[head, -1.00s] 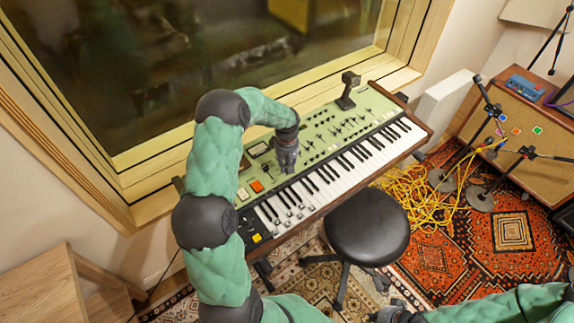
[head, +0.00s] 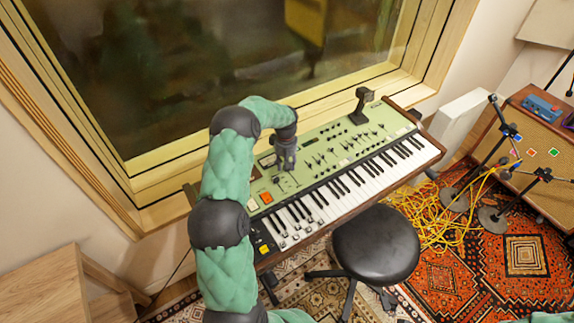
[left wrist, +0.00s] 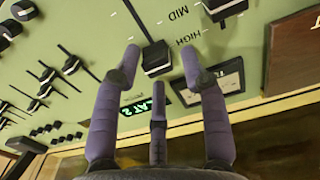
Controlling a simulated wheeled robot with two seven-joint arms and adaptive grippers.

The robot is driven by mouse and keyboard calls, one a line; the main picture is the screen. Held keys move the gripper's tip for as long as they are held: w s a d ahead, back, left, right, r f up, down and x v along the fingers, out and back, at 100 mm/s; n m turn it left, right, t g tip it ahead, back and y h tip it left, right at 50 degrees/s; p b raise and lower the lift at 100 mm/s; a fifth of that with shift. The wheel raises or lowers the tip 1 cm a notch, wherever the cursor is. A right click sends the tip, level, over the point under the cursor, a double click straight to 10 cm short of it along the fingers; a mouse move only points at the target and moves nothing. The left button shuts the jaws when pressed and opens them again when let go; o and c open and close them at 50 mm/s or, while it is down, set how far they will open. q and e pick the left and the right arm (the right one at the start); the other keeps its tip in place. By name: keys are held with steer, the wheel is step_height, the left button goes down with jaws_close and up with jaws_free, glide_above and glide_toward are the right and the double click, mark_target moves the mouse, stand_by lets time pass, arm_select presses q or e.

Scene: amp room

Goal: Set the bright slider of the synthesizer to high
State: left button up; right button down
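The green synthesizer (head: 345,128) stands below the window. My left gripper (head: 285,168) is over the left part of its panel, pointing down. In the left wrist view, a black slider cap (left wrist: 157,58) lies between the spread purple fingertips of this gripper (left wrist: 160,56), with a small gap on each side. The fingers are open. The cap is at the lower end of its visible slot, by the printed word HIGH; MID is farther up. The slider's own name is not readable. My right gripper is out of view.
Other sliders (left wrist: 70,65) stand at the left of the wrist view. A small display (left wrist: 148,107) and a meter (left wrist: 228,78) are near the fingers. A black stool (head: 375,245) stands in front of the keys, and yellow cables (head: 440,215) lie on the rug.

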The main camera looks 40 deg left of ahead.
arm_select(q)
steer(key=shift+d, duration=0.1)
step_height(320, 180, up, 12)
stand_by(0.7)
steer(key=shift+f, duration=0.1)
stand_by(0.3)
